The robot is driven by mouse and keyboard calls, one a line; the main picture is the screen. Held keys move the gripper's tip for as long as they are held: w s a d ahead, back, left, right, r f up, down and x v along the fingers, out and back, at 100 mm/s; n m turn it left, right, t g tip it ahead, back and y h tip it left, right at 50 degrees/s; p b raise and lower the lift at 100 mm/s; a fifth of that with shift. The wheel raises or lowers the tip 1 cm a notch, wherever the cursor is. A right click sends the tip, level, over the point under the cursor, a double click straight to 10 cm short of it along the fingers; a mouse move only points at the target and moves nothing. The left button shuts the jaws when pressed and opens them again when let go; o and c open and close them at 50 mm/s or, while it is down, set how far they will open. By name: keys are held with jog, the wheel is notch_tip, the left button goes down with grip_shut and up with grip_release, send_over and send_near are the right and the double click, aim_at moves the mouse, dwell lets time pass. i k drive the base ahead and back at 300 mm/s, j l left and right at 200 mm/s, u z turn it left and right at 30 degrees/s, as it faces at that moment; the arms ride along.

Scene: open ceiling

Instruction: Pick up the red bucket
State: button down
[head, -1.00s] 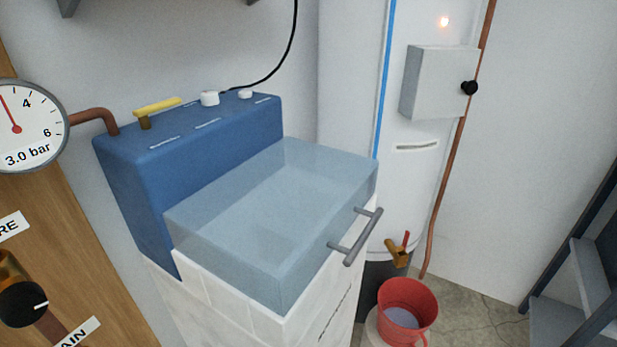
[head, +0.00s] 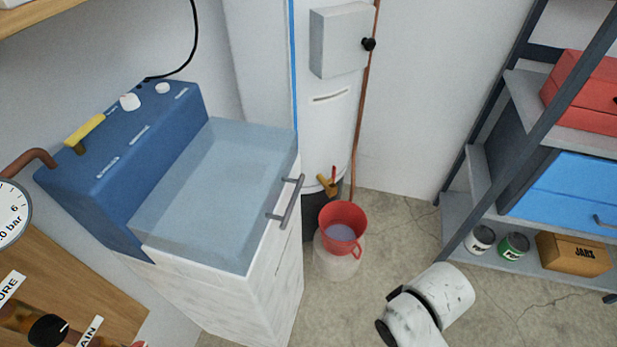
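The red bucket (head: 340,214) stands upright below the brass tap (head: 327,184) of the white tank. It has a red handle at its front right side and something pale grey, perhaps liquid, inside. It rests on a pale, rounded translucent container (head: 337,263). A white and black arm link of mine shows at the bottom right, apart from the bucket. My gripper is outside the picture.
A white cabinet (head: 235,300) with a blue machine (head: 130,150), clear lid and grey handle (head: 287,203) stands left of the bucket. At right is a shelf with a red box (head: 585,100), blue box (head: 570,195), cans and a cardboard box (head: 572,254). Floor between is mostly clear.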

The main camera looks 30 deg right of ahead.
aim_at(342, 224)
jog(key=u, duration=2)
jog(key=z, duration=2.6)
jog(key=i+l+u, duration=0.15)
jog(key=u, duration=0.25)
jog(key=i+l+u, duration=0.2)
jog(key=u, duration=0.2)
jog(key=i+l+u, duration=0.1)
jog(key=l+u, duration=0.25)
